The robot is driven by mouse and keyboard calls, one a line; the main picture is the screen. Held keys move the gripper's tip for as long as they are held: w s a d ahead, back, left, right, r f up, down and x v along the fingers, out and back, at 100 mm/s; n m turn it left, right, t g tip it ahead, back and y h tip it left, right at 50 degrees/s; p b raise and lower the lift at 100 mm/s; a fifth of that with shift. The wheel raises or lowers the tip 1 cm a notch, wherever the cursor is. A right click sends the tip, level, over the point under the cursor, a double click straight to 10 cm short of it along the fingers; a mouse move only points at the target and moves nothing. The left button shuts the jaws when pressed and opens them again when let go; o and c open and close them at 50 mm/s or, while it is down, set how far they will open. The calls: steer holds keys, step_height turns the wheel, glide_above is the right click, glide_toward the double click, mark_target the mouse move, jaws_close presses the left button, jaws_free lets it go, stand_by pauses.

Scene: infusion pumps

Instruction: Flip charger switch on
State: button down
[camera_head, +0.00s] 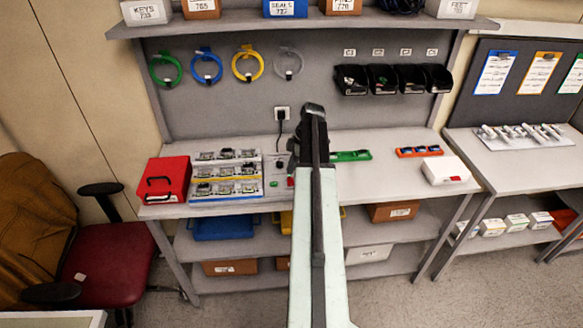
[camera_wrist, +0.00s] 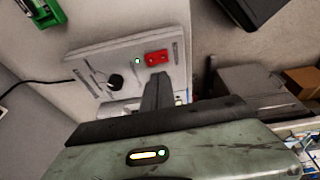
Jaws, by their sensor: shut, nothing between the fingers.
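The charger (camera_wrist: 95,64) is a pale grey box with a black knob (camera_wrist: 115,82), a small green light (camera_wrist: 137,61) and a red switch (camera_wrist: 157,57). In the head view the charger (camera_head: 275,165) stands on the bench, partly hidden behind my arm, with the red switch (camera_head: 291,182) at its front. My gripper (camera_wrist: 160,78) is shut and empty. In the wrist view its fingertips are beside the red switch, close to the charger's face; I cannot tell whether they touch. Which way the switch is set is too small to tell.
A black cord runs from the charger to a wall outlet (camera_head: 282,113). A rack of small parts (camera_head: 227,175) and a red case (camera_head: 167,180) stand left on the bench. A green tray (camera_head: 352,156), an orange tray (camera_head: 420,151) and a white box (camera_head: 446,170) lie right.

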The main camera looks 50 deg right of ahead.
steer(key=s+p+v, duration=0.1)
steer(key=p+v, duration=0.6)
steer(key=v, duration=0.2)
steer(key=shift+a+r, duration=0.25)
steer(key=shift+a, duration=0.05)
steer(key=shift+s, duration=0.15)
steer(key=w+a+f+n+g+b, duration=0.1)
steer(key=w+a+f+n+b, duration=0.3)
steer(key=a, duration=0.7)
steer(key=w+a+f+m+b, duration=0.1)
steer(key=w+a+f+b, duration=0.1)
steer(key=w+a, duration=0.6)
steer(key=w+a+f+n+g+b, duration=0.1)
steer(key=w+a+f+n+b, duration=0.15)
steer(key=a, duration=1.05)
steer(key=s+a+f+m+h+b, duration=0.1)
steer(key=s+a+f+m+b, duration=0.1)
steer(key=a+m, duration=0.5)
steer(key=s+a+f+m+h+b, duration=0.1)
steer(key=s+a+f+m, duration=0.3)
steer(key=a+m, duration=0.4)
steer(key=a+b, duration=0.1)
steer(key=a, duration=0.3)
steer(key=shift+s+a+g, duration=0.2)
steer(key=shift+s+g, duration=0.1)
steer(key=shift+s, duration=0.05)
